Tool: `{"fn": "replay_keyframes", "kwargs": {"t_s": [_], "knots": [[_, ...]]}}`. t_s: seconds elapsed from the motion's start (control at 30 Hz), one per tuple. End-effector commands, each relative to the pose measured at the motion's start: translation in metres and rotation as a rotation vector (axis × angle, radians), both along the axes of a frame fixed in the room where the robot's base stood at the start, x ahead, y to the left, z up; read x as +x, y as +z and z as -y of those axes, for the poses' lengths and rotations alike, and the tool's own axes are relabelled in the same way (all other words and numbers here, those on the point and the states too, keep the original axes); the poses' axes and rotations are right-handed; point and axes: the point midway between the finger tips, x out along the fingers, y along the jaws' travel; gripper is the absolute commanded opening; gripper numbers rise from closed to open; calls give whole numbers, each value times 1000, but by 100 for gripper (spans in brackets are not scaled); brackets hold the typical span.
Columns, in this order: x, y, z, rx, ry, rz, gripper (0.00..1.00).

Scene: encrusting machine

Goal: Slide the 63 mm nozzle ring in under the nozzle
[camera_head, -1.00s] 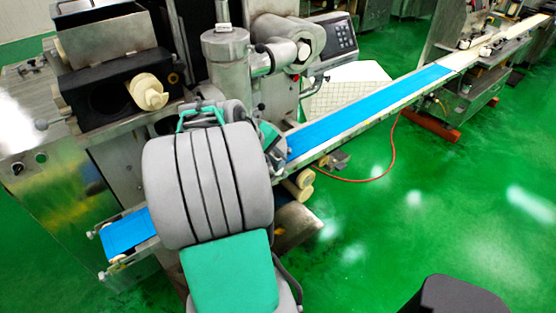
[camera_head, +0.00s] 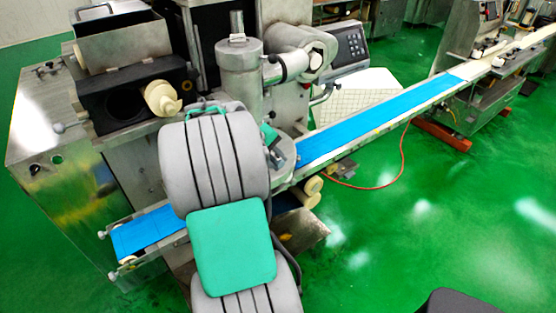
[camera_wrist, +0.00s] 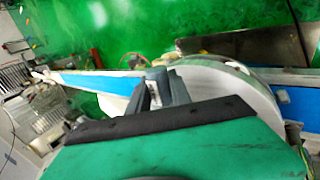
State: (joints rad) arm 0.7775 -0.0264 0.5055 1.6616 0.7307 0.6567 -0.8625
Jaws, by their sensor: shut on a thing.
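My gripper (camera_wrist: 156,90) shows in the wrist view as dark fingers beyond a black bar and a green cover. It is shut on the nozzle ring, of which only a small pale piece (camera_wrist: 156,74) shows between the fingers. In the head view my arm hides most of the gripper and the ring.
A blue conveyor belt (camera_head: 385,118) runs from the machine to the upper right. Its near end (camera_head: 146,230) comes out at the lower left. A control panel (camera_head: 346,46) stands behind the cylinder. A red hose (camera_head: 402,160) lies on the open green floor.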

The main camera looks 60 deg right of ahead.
Motion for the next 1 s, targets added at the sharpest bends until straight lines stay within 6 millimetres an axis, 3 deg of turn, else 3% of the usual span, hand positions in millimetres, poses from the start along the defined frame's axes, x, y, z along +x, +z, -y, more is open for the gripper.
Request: {"fn": "replay_keyframes", "kwargs": {"t_s": [1.0], "knots": [[57,3,29,0,1,1,0]]}}
